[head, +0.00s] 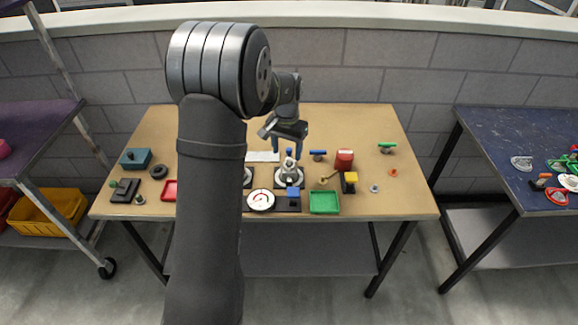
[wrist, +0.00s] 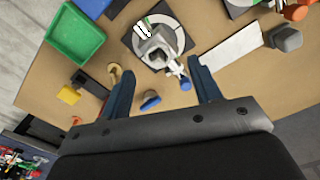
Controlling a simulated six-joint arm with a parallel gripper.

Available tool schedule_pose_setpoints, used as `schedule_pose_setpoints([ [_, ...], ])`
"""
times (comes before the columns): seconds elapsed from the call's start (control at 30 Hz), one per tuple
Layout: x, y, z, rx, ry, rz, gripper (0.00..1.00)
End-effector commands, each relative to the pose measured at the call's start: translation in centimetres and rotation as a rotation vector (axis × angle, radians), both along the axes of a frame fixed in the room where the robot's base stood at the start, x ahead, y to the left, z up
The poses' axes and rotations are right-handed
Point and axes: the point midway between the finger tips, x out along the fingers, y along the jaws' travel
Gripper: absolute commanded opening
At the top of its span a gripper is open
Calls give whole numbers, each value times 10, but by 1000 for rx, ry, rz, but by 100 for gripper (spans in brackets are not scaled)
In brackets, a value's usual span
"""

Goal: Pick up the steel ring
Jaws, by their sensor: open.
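A small grey ring (head: 374,188), which looks like the steel ring, lies flat on the right part of the wooden table in the head view. It is small there, and I cannot make it out in the wrist view. My gripper (head: 286,158) is above the middle of the table, left of the ring and well apart from it. In the wrist view my gripper (wrist: 160,72) has its two fingers spread with nothing held between them. A grey fixture on a round disc (wrist: 178,36) lies beyond the fingertips.
A green tray (head: 324,203), a red cylinder (head: 344,160) and a black-and-yellow block (head: 349,182) stand between my gripper and the ring. An orange ring (head: 392,173) and a green-handled piece (head: 387,147) lie nearby. The table's front right corner is clear.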

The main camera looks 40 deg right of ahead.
Motion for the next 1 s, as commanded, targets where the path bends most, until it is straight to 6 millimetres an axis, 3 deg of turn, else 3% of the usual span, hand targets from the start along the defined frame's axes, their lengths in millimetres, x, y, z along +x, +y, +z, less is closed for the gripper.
schedule_pose_setpoints([
  [0.4, -4, -2, -50, 0, 0, 0, 57],
  [0.67, -4, -2, -52, -2, -1, 0, 57],
  [0.93, -4, -2, -52, -2, -1, 0, 9],
  [1.0, -4, -2, -52, -2, -1, 0, 9],
])
